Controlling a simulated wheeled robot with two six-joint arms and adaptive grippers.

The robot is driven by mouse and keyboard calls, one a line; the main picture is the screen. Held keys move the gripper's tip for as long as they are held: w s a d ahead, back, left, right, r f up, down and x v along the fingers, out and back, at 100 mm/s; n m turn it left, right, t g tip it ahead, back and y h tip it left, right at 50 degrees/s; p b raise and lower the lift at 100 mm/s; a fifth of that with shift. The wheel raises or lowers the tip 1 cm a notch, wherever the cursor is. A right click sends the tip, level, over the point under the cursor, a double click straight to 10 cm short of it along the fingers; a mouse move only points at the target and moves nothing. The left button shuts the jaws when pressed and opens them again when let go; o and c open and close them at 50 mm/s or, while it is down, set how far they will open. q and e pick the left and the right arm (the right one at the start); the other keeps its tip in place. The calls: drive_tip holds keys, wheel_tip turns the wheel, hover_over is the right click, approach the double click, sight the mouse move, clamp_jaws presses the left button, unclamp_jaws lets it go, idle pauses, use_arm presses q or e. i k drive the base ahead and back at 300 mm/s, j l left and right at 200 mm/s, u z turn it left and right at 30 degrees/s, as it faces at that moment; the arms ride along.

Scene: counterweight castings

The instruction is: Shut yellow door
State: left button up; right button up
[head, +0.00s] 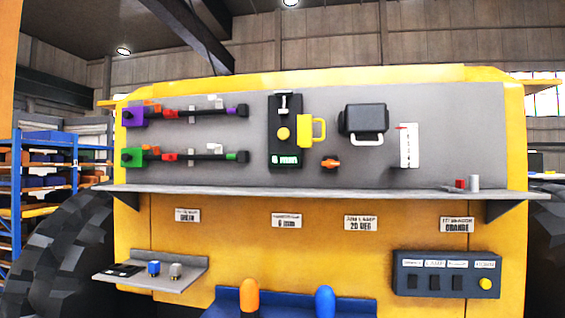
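The unit also carries a round yellow knob (283,134) and a green-lit display (286,160). The large yellow body (340,270) behind everything shows no open door. Neither of my grippers is in view.
A dark box with a white handle (366,139) juts out. Below are a small side shelf (190,270), a switch box (447,262) and a blue rack (352,308).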

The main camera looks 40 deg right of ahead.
sight(305, 139)
drive_tip(key=l+z, duration=0.25)
drive_tip(key=z, duration=0.15)
drive_tip(key=l+z, duration=0.5)
drive_tip(key=z, duration=0.25)
